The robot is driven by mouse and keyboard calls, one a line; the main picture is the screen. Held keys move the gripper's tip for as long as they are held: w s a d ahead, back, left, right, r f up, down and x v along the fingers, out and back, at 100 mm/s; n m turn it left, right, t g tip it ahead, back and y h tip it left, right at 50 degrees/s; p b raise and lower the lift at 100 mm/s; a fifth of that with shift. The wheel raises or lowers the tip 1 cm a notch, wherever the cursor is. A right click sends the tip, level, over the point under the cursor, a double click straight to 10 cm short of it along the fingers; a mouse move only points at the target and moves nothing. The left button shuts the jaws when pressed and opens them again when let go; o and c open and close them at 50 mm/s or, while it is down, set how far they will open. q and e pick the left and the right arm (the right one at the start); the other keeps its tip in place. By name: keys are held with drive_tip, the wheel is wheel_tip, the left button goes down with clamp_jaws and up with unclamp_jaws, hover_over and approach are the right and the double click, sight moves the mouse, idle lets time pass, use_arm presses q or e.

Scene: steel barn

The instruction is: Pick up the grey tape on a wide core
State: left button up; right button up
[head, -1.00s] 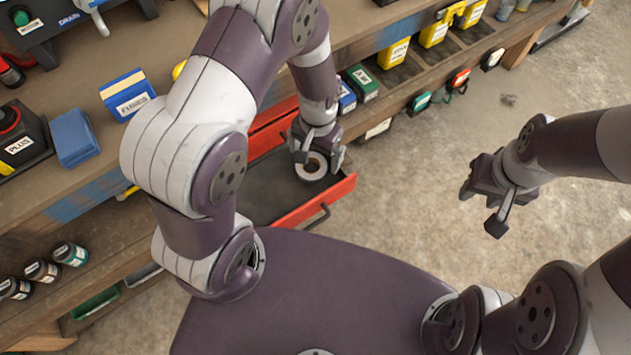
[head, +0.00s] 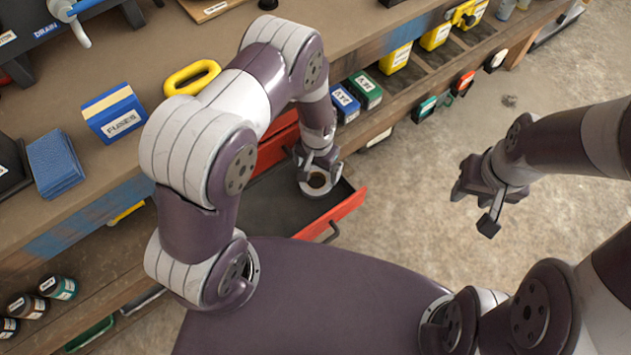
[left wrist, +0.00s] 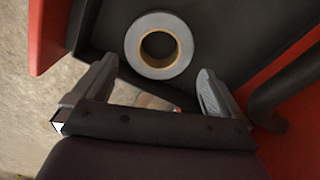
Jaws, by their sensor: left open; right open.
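The grey tape (head: 313,191) is a ring on a wide tan core, lying flat on the dark floor of an open red-fronted drawer (head: 347,215). In the left wrist view the whole ring (left wrist: 134,47) shows, just beyond the fingertips and roughly centred between them. My left gripper (head: 318,168) is open and empty over the tape, hiding part of it in the head view. In the left wrist view its fingers (left wrist: 157,72) are spread wider than the ring. I cannot tell the exact gap in height. My right gripper (head: 472,210) is open and empty over bare floor.
The drawer's red walls and dark handle (left wrist: 270,105) are close to the left gripper. A wooden bench (head: 90,205) with a fuses box (head: 115,112) and a yellow ring-shaped item (head: 192,77) is at the left. Labelled boxes (head: 362,88) stand on a shelf behind the drawer. Concrete floor is clear at right.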

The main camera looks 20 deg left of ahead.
sight(318, 183)
use_arm(q)
wheel_tip(318, 183, down, 5)
drive_tip(key=shift+d+f+b, duration=0.1)
drive_tip(key=shift+b, duration=0.55)
drive_tip(key=c, duration=0.8)
wheel_tip(318, 183, up, 7)
drive_tip(key=p, duration=0.2)
drive_tip(key=w+d, duration=0.4)
drive_tip(key=w, duration=0.1)
drive_tip(key=w+d+b, duration=0.1)
drive_tip(key=w+d, duration=0.3)
drive_tip(key=w, duration=0.1)
drive_tip(key=w+d+b, duration=0.1)
drive_tip(key=w+d, duration=0.3)
drive_tip(key=w, duration=0.1)
drive_tip(key=shift+w+d, duration=0.2)
drive_tip(key=shift+w, duration=0.15)
